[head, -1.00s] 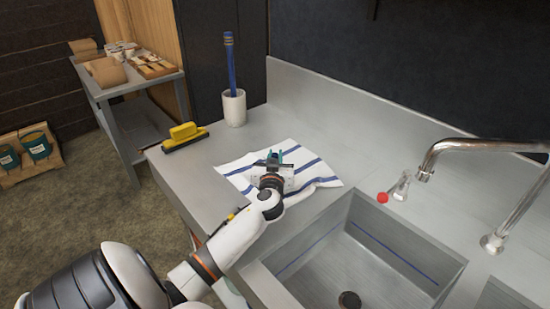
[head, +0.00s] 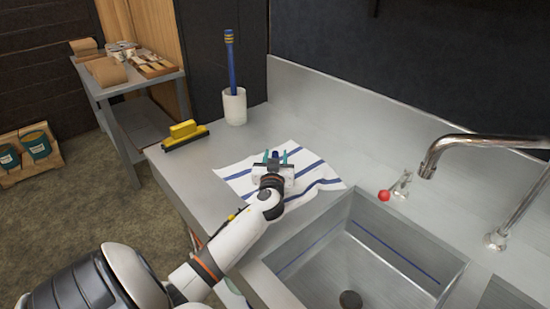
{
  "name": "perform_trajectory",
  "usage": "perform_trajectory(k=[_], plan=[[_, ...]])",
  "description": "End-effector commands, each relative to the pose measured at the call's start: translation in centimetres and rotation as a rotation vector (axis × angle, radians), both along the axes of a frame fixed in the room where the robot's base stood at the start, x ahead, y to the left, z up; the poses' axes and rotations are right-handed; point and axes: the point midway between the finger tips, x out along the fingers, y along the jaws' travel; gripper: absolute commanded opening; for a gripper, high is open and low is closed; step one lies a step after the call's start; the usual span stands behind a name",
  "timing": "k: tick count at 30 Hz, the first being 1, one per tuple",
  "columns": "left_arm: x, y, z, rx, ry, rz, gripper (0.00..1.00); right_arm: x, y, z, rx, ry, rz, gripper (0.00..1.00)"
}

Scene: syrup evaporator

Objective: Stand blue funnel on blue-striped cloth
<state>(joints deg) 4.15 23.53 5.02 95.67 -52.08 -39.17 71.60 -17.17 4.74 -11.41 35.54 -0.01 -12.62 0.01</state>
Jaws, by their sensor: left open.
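The blue-striped cloth (head: 312,167) lies on the steel counter, white with blue stripes and slightly rumpled. My left gripper (head: 275,157) is over the cloth, its teal fingers spread apart. A small dark blue thing (head: 275,154), likely the blue funnel, shows between the fingers with a gap on each side. The gripper body hides its lower part, so I cannot tell how it meets the cloth. My right gripper is not in view.
A yellow-and-black brush (head: 184,133) lies at the counter's left edge. A white cup (head: 234,107) with a blue-handled tool (head: 230,62) stands behind the cloth. The sink (head: 350,260), a red-knobbed tap (head: 384,196) and a chrome faucet (head: 480,142) are to the right.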

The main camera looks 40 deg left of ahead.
Motion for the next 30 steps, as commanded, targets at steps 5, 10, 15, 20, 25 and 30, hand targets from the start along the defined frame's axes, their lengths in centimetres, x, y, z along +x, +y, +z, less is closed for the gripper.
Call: perform_trajectory(k=[5, 10, 15, 20, 25, 30], plan=[[0.0, 0.0, 1.5, 0.001, 0.000, 0.000, 0.41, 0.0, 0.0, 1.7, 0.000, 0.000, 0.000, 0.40], [-2.8, -2.4, 0.5, -0.003, -0.001, -0.001, 0.41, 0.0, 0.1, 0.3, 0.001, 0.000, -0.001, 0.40], [-5.8, -4.9, 0.5, -0.004, -0.002, -0.002, 0.41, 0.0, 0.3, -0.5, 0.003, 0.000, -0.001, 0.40], [-7.9, -6.6, 0.6, -0.002, -0.003, 0.000, 0.41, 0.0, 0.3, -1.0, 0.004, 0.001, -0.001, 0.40], [-9.0, -7.5, 0.8, 0.000, -0.003, 0.000, 0.41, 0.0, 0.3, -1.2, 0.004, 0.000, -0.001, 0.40], [-9.2, -7.7, 0.9, 0.001, -0.002, 0.001, 0.41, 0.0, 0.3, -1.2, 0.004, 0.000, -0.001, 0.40]])
